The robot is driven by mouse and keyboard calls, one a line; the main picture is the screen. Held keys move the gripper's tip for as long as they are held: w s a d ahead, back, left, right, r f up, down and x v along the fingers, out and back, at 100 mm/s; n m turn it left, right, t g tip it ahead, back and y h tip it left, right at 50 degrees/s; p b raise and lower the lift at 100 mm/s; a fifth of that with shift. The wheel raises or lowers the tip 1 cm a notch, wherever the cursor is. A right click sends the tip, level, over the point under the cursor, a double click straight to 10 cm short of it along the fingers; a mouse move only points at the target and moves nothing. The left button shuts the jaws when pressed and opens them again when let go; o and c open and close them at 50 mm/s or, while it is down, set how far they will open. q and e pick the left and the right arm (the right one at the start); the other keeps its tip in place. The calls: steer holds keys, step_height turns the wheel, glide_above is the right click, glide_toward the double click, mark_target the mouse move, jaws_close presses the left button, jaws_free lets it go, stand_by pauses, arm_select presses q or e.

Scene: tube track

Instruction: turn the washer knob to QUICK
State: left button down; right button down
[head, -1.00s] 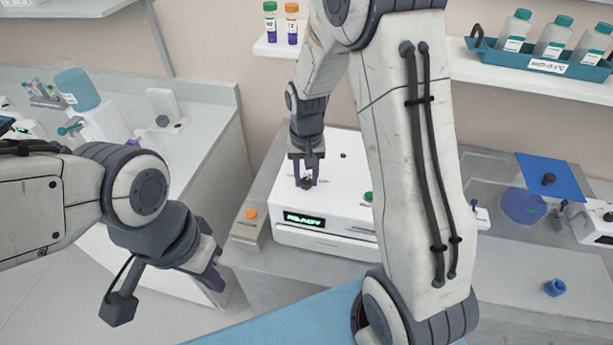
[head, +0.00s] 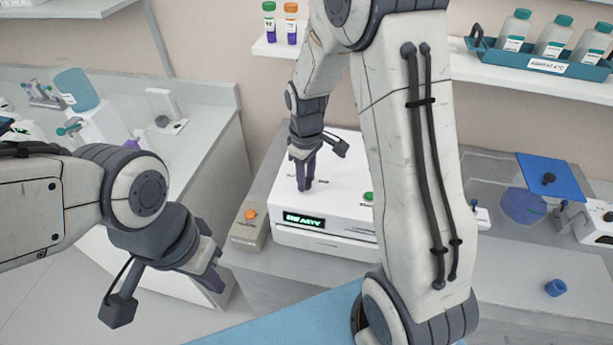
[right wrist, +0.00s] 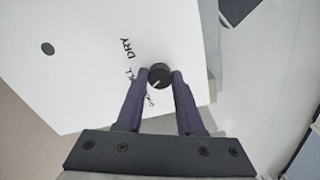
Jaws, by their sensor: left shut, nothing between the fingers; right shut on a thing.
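The washer (head: 325,238) is a white box with a lit green display (head: 304,219). Its round dark knob (right wrist: 160,75) sits on the top face, between the fingertips of my right gripper (right wrist: 160,78), which is shut on it. A short white pointer mark on the knob faces lower left in the right wrist view. Beside the knob I read "DRY" and part of a word ending in "LL"; another label near the left finger is partly hidden. In the head view my right gripper (head: 304,188) hides the knob. My left gripper (head: 213,275) is shut and empty, away from the washer.
A small box with an orange button (head: 250,214) stands left of the washer. A green button (head: 368,196) is on the washer beside my right arm. A shelf with bottles in a tray (head: 535,60) is behind.

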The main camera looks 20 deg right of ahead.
steer(key=shift+w+n, duration=0.1)
steer(key=shift+n, duration=1.3)
steer(key=c, duration=0.5)
jaws_free()
steer(key=shift+c, duration=0.2)
steer(key=shift+r, duration=0.1)
step_height(320, 180, up, 10)
steer(key=b, duration=0.2)
steer(key=shift+r, duration=0.15)
